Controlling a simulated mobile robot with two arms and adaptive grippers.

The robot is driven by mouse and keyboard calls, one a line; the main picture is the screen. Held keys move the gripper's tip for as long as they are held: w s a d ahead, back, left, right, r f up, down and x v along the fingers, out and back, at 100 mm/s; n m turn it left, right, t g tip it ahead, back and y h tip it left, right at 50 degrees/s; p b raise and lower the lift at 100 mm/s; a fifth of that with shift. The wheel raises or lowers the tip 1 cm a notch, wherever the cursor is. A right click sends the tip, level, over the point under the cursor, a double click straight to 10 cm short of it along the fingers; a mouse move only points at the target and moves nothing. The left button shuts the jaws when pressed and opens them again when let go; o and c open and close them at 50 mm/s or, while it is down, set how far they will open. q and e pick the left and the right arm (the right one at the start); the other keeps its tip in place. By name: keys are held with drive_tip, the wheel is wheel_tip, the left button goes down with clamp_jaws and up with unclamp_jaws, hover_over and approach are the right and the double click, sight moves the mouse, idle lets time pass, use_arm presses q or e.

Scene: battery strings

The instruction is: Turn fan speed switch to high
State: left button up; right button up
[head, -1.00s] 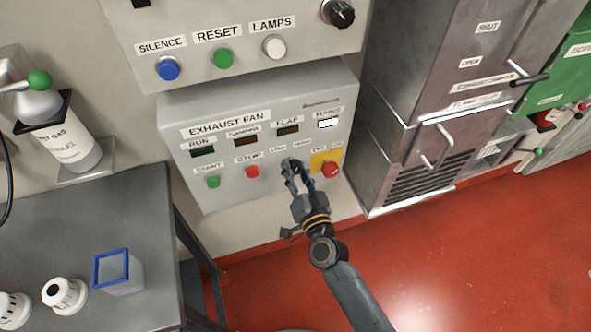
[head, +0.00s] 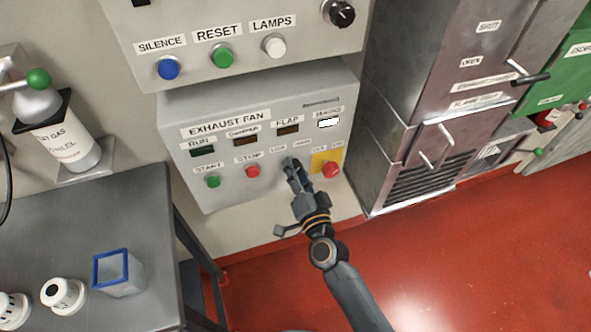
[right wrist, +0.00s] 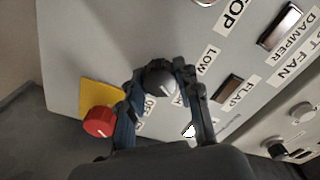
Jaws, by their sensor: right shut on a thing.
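The exhaust fan panel (head: 200,172) is a grey box on the wall. My right gripper (head: 289,165) is at its lower middle, between the red stop button (head: 252,172) and the red knob on a yellow plate (head: 331,169). In the right wrist view, the fan speed switch (right wrist: 160,82) is a dark round knob with a light pointer line, beside the LOW label (right wrist: 206,62). My right gripper (right wrist: 158,77) is shut on this knob, with a finger on either side. The second speed label is partly covered by a finger. My left gripper is out of view.
The red knob (right wrist: 99,122) on its yellow plate is close beside my right gripper's finger. A green start button (head: 213,182) is at the panel's left. A grey table (head: 150,190) stands at the left. The red floor before the panel is clear.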

drive_tip(key=o, duration=1.1)
drive_tip(key=shift+o, duration=0.2)
drive_tip(key=v, duration=1.2)
